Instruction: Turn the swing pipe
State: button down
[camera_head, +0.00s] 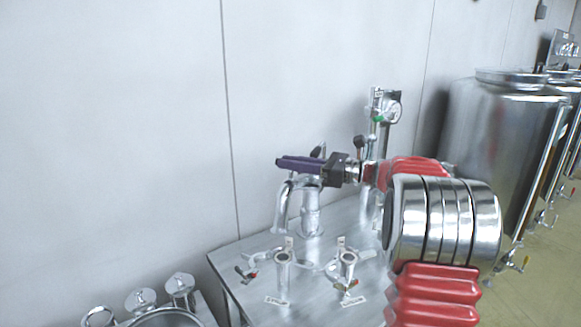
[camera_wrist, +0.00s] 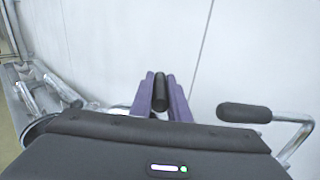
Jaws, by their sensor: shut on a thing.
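The swing pipe (camera_head: 283,205) is a shiny, bent metal pipe that curves over beside an upright post on the steel table. My gripper (camera_head: 284,162) is at the top of it, its purple fingers pointing left in the head view. In the wrist view my gripper (camera_wrist: 160,90) has its purple fingers on both sides of a black handle (camera_wrist: 159,93) and is shut on it. Where this handle joins the pipe is hidden by my gripper body.
The steel table (camera_head: 235,258) carries two short pipe ports (camera_head: 283,268) (camera_head: 348,265) with small valves. A gauge (camera_head: 394,112) stands behind. A second black handle (camera_wrist: 244,113) on a bent rod is close by at right in the wrist view. Large tanks (camera_head: 500,130) stand at right.

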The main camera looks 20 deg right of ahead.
jog(key=shift+d, duration=0.1)
jog(key=c, duration=1.7)
grip_release()
jog(key=v, duration=1.3)
jog(key=shift+s+d, duration=0.3)
jog(key=shift+a, duration=0.15)
